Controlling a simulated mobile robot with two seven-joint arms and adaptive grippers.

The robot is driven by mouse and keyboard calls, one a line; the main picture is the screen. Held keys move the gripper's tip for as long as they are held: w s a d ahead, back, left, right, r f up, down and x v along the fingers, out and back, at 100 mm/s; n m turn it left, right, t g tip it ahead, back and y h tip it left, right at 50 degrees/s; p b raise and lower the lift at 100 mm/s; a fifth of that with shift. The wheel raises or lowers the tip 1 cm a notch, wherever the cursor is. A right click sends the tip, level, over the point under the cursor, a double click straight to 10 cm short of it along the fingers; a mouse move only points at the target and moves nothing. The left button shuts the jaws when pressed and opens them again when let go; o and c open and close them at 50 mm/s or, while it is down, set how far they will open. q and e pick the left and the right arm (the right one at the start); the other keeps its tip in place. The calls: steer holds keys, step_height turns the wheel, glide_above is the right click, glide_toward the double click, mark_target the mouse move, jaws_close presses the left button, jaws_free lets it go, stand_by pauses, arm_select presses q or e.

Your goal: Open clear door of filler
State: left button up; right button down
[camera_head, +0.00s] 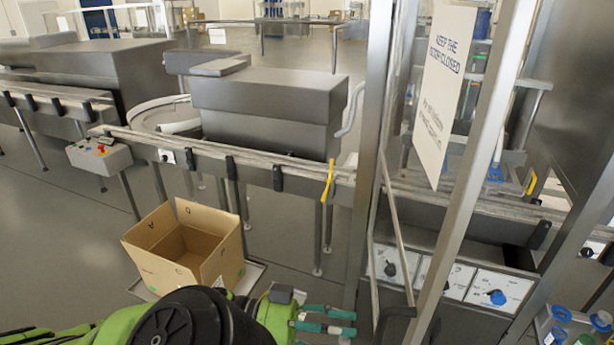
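The filler's clear door (430,200) stands at the right in a metal frame, and its transparent panel is hard to make out. A white sign reading "KEEP THE DOOR CLOSED" (440,90) hangs on it. I cannot tell whether the door is fully shut. My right gripper is not in view.
An open cardboard box (190,245) stands on the floor side at the left. A conveyor rail (250,158) runs across behind it. Control panels with knobs (445,278) sit behind the frame. Blue-capped bottles (560,315) stand at bottom right.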

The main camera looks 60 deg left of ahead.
arm_select(q)
steer(key=shift+v, duration=2.7)
